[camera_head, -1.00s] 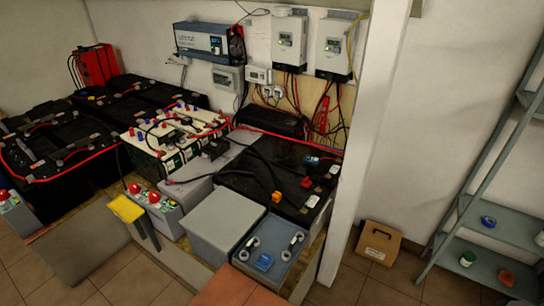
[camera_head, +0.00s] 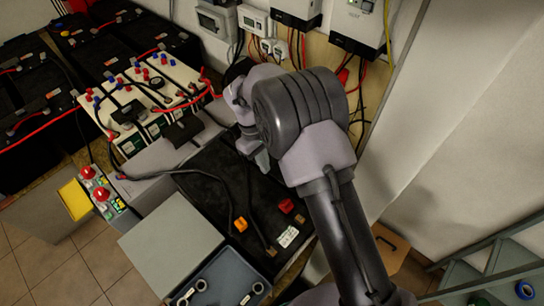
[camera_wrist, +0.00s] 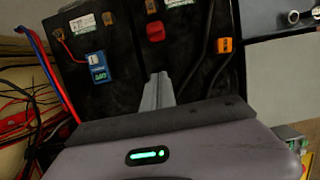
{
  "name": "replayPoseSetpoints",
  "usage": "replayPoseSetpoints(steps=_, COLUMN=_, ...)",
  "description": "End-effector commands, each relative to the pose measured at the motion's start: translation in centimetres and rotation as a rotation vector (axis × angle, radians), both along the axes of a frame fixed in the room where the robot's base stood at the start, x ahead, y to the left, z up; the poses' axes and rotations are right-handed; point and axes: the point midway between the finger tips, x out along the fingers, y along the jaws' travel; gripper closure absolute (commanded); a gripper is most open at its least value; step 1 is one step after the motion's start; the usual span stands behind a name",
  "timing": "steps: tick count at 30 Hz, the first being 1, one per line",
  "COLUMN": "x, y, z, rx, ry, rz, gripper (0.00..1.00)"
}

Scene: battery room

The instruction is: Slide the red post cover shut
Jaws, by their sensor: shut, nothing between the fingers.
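The red post cover (camera_head: 286,205) sits on top of the black battery (camera_head: 203,176), near its right end in the head view. It also shows in the wrist view as a small red block (camera_wrist: 155,31), beyond the fingertips. How far it is slid cannot be told. My gripper (camera_head: 262,162) is above the battery, up and left of the red cover in the head view, and apart from it. In the wrist view its fingers (camera_wrist: 157,80) are together, empty, and point toward the red cover.
An orange cover (camera_head: 241,224) and black cables lie on the same battery. A blue device (camera_wrist: 98,66) is on the battery top left of the fingers in the wrist view. A grey box (camera_head: 171,243) stands in front. Wall units and wires are behind.

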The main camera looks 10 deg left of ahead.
Motion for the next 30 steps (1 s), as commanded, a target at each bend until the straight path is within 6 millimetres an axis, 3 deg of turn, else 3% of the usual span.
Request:
replayPoseSetpoints(steps=5, x=-0.4, y=-0.4, z=-2.7, rx=-0.003, ry=0.003, rz=0.003, gripper=1.00)
replayPoseSetpoints(steps=16, x=-1.4, y=-2.2, z=-10.5, rx=-0.002, ry=0.003, rz=0.000, gripper=1.00)
replayPoseSetpoints(steps=22, x=-2.9, y=-4.8, z=-9.9, rx=-0.001, ry=0.002, rz=-0.001, gripper=1.00)
replayPoseSetpoints(steps=30, x=-3.3, y=-5.6, z=-9.7, rx=0.000, ry=0.001, rz=0.000, gripper=1.00)
